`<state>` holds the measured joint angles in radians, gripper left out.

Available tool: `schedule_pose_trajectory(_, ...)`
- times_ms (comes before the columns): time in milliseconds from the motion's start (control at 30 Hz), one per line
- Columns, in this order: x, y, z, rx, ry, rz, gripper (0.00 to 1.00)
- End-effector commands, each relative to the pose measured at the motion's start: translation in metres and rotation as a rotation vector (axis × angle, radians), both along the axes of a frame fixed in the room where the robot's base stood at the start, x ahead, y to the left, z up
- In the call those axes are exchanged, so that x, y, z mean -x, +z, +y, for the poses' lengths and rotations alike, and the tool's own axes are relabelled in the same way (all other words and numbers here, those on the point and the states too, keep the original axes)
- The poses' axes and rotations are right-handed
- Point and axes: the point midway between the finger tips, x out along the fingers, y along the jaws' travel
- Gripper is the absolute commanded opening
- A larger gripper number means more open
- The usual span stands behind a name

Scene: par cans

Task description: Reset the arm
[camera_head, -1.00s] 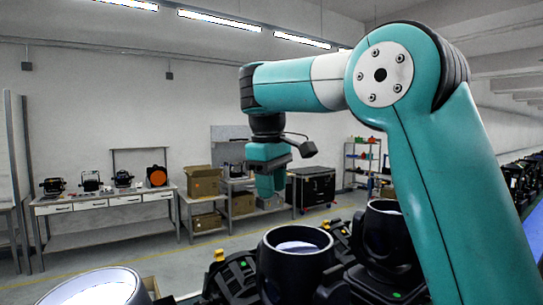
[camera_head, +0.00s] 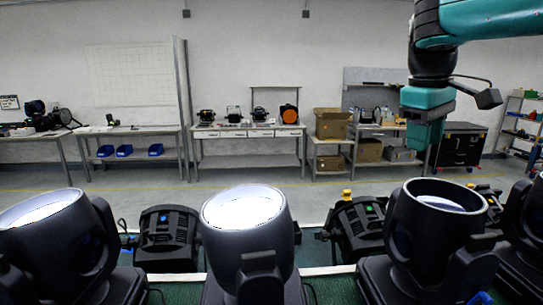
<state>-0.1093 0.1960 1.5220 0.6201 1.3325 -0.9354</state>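My gripper (camera_head: 424,140) hangs at the end of my teal arm (camera_head: 490,22) at the upper right of the head view. It points down, above and apart from the par can (camera_head: 437,215) at the right. Its fingers look blocky and close together, and I cannot tell whether they are open or shut. Nothing is visible hanging below it. Most of the arm is outside the frame.
A lit par can (camera_head: 247,225) stands in the middle front, another (camera_head: 55,225) at the left. Smaller black lamps (camera_head: 166,238) sit between them on the green surface. Workbenches (camera_head: 247,131), cardboard boxes (camera_head: 332,122) and a black case (camera_head: 460,146) stand along the far wall, beyond open floor.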

Motion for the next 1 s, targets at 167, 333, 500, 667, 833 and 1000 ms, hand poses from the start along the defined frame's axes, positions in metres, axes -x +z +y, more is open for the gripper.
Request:
schedule_pose_trajectory(167, 0.053, -0.1, 0.047, -0.033, 0.127, -0.041, 0.36)
schedule_pose_trajectory(333, 0.132, -0.185, 0.108, -0.21, 0.202, -0.051, 0.36)
schedule_pose_trajectory(500, 0.204, -0.235, 0.15, -0.388, 0.208, -0.007, 0.36)
schedule_pose_trajectory(667, 0.24, -0.251, 0.167, -0.476, 0.198, 0.031, 0.36)
schedule_pose_trajectory(833, 0.247, -0.252, 0.169, -0.492, 0.193, 0.04, 0.36)
schedule_pose_trajectory(1000, 0.246, -0.251, 0.169, -0.49, 0.194, 0.041, 0.36)
